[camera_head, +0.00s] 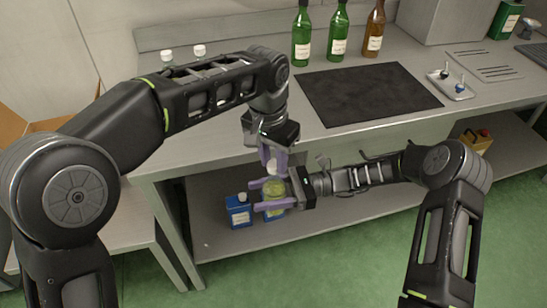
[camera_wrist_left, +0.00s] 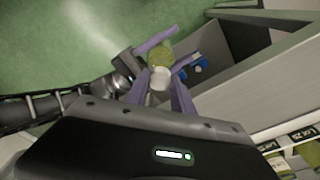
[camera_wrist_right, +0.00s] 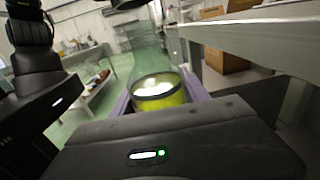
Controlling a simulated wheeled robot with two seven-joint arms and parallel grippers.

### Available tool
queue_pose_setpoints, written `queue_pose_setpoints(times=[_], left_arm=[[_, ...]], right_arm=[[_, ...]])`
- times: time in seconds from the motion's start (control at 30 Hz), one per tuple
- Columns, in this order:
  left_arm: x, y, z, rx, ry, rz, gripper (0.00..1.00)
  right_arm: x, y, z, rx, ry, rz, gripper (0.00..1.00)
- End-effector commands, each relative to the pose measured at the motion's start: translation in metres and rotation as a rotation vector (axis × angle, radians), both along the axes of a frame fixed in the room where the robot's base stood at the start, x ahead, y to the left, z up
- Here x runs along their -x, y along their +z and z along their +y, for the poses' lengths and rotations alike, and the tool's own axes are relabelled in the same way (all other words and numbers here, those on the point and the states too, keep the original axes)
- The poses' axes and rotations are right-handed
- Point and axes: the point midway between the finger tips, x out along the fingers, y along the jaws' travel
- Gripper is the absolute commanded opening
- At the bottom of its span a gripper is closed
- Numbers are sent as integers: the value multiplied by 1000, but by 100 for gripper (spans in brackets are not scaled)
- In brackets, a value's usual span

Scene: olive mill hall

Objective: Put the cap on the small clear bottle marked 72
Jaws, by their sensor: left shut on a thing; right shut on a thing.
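My left gripper (camera_head: 273,163) points down and is shut on a white cap, which shows between its purple fingers in the left wrist view (camera_wrist_left: 159,77). My right gripper (camera_head: 268,196) comes in from the right and is shut around a small clear bottle (camera_head: 275,187) holding yellow-green liquid. The bottle also shows in the left wrist view (camera_wrist_left: 160,52) and close up in the right wrist view (camera_wrist_right: 158,92). The cap is right at the bottle's top; whether it touches or sits on the neck I cannot tell. No number is readable on the bottle.
Both grippers are in front of the steel bench (camera_head: 215,140). On it stand two white-capped bottles (camera_head: 200,52), green bottles (camera_head: 301,40), a brown bottle (camera_head: 374,32), a black mat (camera_head: 368,92) and a small tray (camera_head: 452,92). A blue container (camera_head: 238,212) stands on the lower shelf (camera_head: 330,215).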

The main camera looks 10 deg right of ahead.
Motion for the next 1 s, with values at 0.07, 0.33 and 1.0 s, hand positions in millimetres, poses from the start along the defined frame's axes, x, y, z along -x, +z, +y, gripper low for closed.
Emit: queue_pose_setpoints(times=[0.07,0.33,1.0], left_arm=[[0,-5,0,-1,0,2,0],[0,-15,0,-1,-2,1,0],[0,-15,0,0,-2,0,0]], right_arm=[[0,1,0,-2,0,-1,0],[0,1,0,-2,0,-1,0],[0,1,0,-2,0,-1,0]])
